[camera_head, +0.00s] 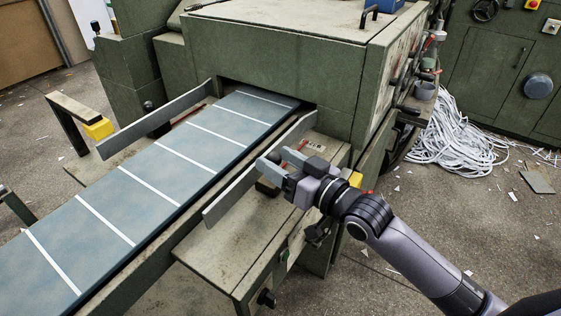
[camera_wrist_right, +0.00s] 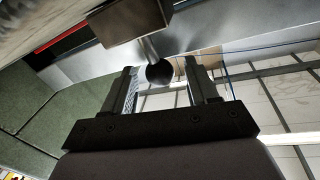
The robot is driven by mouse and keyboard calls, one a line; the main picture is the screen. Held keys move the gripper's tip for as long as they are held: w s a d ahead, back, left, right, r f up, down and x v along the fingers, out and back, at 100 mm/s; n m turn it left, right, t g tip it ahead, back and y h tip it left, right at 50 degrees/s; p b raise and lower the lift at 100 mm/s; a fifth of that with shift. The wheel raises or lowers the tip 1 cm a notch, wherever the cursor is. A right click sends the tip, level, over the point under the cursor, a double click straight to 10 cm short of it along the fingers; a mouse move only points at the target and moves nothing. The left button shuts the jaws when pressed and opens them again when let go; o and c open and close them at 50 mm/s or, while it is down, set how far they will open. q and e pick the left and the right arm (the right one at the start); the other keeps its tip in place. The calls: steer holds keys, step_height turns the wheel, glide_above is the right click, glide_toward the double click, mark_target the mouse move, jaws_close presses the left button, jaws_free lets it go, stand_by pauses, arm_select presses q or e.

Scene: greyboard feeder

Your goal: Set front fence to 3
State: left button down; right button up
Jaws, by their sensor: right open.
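Two grey metal fences flank the belt (camera_head: 165,165): a far one (camera_head: 160,117) and a near one (camera_head: 228,200) on my right arm's side. My right gripper (camera_head: 274,164) is open at the near fence's outer side. In the right wrist view a black ball knob (camera_wrist_right: 159,73) on a short metal stem lies between the fingertips (camera_wrist_right: 164,78). The stem comes from a brown block (camera_wrist_right: 124,22) beside a bright metal plate (camera_wrist_right: 225,38). I cannot tell whether the fingers touch the knob. No scale numbers are readable. My left gripper is out of view.
The green machine housing (camera_head: 275,72) rises behind the belt. A machine bed (camera_head: 225,250) lies below the near fence. A yellow block (camera_head: 98,129) on a bracket stands at the left.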

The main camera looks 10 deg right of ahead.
jaws_close()
steer(key=shift+p+v, duration=0.9)
steer(key=shift+v, duration=0.05)
steer(key=shift+d, duration=0.15)
jaws_free()
steer(key=shift+w, duration=0.1)
steer(key=v, duration=0.7)
